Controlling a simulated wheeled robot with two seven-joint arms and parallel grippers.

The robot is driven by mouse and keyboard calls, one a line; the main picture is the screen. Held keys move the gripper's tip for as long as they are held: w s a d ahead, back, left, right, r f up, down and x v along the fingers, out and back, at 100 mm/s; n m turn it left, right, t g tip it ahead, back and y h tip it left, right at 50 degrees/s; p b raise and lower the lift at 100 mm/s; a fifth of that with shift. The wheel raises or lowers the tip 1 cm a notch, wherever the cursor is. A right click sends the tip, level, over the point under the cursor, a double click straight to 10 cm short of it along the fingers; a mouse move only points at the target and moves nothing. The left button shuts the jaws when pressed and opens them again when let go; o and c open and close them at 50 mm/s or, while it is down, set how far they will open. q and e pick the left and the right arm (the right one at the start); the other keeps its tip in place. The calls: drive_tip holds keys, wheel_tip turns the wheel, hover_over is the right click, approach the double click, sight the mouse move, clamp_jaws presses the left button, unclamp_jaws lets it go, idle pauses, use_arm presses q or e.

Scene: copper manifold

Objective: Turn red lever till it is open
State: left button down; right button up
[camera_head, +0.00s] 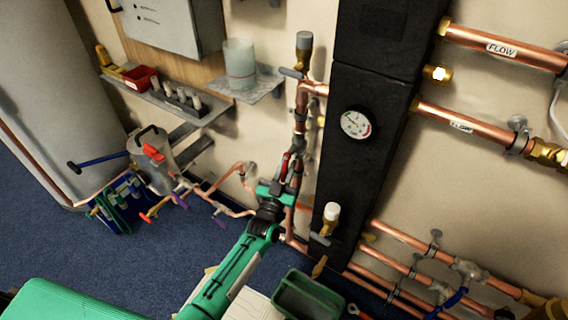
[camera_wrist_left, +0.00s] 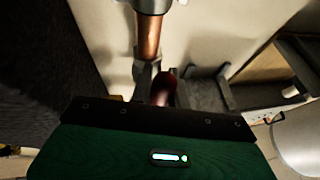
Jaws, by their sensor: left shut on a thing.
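The red lever (camera_head: 285,163) is on the vertical copper pipe left of the black manifold, and most of it is hidden by my gripper. My left gripper (camera_head: 287,172) comes up from below in the head view and is shut on the red lever. In the left wrist view, a dark red part of the lever (camera_wrist_left: 163,86) shows just past the green gripper body. The lever's exact angle is hard to make out. My right gripper is in neither view.
The black manifold (camera_head: 362,85) with a round gauge (camera_head: 356,124) stands right of the gripper. Copper pipes (camera_head: 505,47) run along the wall. A shelf (camera_head: 245,88) with a clear container (camera_head: 239,62) is at upper left. A green bin (camera_head: 306,298) is below.

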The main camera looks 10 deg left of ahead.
use_arm(q)
drive_tip(key=shift+d+n, duration=0.1)
drive_tip(key=shift+n, duration=0.3)
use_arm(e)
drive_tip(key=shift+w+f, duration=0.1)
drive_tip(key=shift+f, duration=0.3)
use_arm(q)
drive_tip(key=c, duration=1.3)
unclamp_jaws()
drive_tip(key=shift+c, duration=0.2)
drive_tip(key=shift+s, duration=0.1)
drive_tip(key=v, duration=1.3)
drive_tip(key=shift+s, duration=0.4)
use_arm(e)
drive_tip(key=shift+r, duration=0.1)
use_arm(q)
drive_tip(key=shift+d, duration=0.2)
